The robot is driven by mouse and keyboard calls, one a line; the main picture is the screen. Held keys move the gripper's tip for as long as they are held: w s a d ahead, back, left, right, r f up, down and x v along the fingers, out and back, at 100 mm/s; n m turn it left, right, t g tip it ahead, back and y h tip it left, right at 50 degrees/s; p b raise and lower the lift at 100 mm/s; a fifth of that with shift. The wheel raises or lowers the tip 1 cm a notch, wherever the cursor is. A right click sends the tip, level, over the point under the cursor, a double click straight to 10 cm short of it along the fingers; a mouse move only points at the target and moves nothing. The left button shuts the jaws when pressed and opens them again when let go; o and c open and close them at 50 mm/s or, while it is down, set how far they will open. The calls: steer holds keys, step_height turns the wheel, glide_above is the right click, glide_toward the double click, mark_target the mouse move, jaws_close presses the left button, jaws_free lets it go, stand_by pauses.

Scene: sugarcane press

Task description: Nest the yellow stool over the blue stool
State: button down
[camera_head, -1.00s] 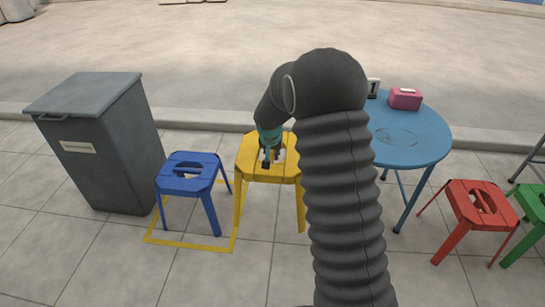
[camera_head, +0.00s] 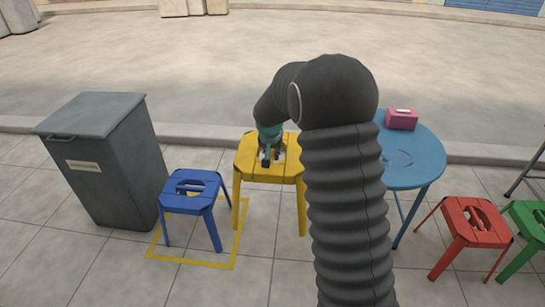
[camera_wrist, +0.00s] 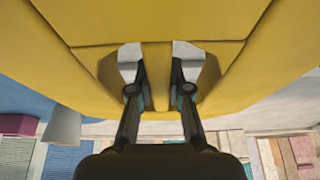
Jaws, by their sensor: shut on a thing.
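The yellow stool (camera_head: 250,165) is upright just right of the blue stool in the head view, and its seat stands higher than the blue seat. My gripper (camera_head: 270,158) reaches down to the middle of the yellow seat and is shut on it. In the wrist view the fingers (camera_wrist: 160,88) go into the two seat openings, with the yellow bar (camera_wrist: 160,75) between them. The blue stool (camera_head: 188,198) stands upright on the pavement inside a yellow outline, with an open slot in its seat. My arm hides the yellow stool's right side.
A grey bin (camera_head: 110,165) stands close left of the blue stool. A round blue table (camera_head: 415,165) with a pink box (camera_head: 401,119) is to the right. Red (camera_head: 468,225) and green (camera_head: 528,222) stools stand further right. The yellow floor outline (camera_head: 190,262) surrounds the blue stool.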

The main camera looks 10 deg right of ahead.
steer(key=shift+r+p, duration=1.15)
steer(key=shift+r, duration=1.45)
steer(key=shift+f, duration=0.1)
